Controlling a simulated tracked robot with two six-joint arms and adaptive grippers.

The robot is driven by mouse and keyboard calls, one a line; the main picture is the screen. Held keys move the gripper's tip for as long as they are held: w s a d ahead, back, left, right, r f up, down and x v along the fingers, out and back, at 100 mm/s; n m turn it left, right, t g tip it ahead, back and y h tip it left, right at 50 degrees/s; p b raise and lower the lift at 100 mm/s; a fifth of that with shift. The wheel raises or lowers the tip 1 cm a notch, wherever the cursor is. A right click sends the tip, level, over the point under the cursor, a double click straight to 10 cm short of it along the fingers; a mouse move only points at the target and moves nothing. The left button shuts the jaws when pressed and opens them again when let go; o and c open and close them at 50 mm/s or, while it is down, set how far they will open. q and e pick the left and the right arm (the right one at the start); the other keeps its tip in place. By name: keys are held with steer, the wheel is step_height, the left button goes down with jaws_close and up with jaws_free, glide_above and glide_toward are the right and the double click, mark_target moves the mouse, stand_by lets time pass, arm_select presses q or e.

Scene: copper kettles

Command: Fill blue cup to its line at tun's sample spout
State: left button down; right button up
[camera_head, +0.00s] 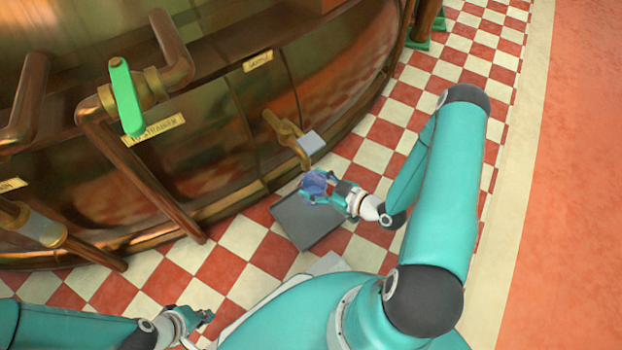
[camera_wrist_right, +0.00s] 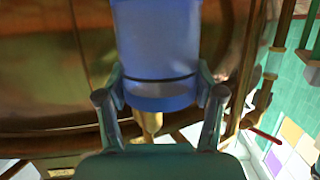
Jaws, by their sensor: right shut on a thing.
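The blue cup (camera_head: 314,182) is held in my right gripper (camera_head: 326,190) just below the brass sample spout (camera_head: 286,135) of the copper tun. In the right wrist view, the fingers of the gripper (camera_wrist_right: 162,98) close on both sides of the cup (camera_wrist_right: 160,45). A dark line (camera_wrist_right: 160,79) runs around the cup, and a brass piece (camera_wrist_right: 150,122) shows beyond it. The spout has a pale grey lever (camera_head: 312,142). I cannot make out any liquid in the cup or a stream. My left gripper (camera_head: 206,317) is low at the left, apart from everything; its jaws are too small to read.
A grey tray (camera_head: 290,222) sits under the cup on the red and white checkered floor. A label (camera_head: 258,61) is above the spout. A green-handled valve (camera_head: 127,97) and copper pipes (camera_head: 150,185) stand out from the tun at left. The floor at right is clear.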

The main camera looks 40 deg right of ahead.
steer(key=s, duration=1)
stand_by(0.8)
steer(key=shift+s+a, duration=0.1)
stand_by(0.4)
